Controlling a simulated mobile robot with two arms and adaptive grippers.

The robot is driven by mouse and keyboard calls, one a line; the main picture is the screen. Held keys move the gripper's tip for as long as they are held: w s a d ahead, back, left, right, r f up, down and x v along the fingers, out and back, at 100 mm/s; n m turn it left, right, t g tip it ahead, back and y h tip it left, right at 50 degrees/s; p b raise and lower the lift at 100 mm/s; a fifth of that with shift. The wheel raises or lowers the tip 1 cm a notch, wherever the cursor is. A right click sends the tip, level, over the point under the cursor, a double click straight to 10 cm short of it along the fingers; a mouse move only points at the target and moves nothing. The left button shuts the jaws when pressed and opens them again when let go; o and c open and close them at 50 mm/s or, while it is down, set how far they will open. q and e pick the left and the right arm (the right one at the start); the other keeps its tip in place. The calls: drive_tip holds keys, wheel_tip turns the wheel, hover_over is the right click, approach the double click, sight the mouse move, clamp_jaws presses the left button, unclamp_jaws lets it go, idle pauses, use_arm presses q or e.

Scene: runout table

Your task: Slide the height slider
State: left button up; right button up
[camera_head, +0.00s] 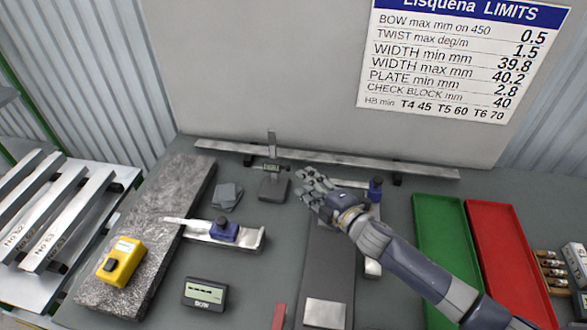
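A small grey height gauge (273,183) with a thin upright post and a slider with a small display (271,168) stands near the back of the table, left of centre. My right gripper (303,187) reaches in from the lower right and is just to the right of the gauge. Its fingers look spread, with nothing seen between them. They appear apart from the gauge, though the depth gap is hard to judge. My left gripper is not in view.
A grey granite slab (175,190) with a yellow device (121,262) is at left. A steel bar with a blue slider (224,230) lies beside it, and a display box (205,293) is in front. Green (447,250) and red (505,250) trays are at right. A rail (330,160) runs along the back.

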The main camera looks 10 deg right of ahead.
sight(271, 166)
drive_tip(key=p+x, duration=0.1)
drive_tip(key=x, duration=0.6)
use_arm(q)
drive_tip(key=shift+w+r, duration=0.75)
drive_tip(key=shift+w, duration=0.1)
use_arm(e)
drive_tip(key=shift+f, duration=0.15)
clamp_jaws()
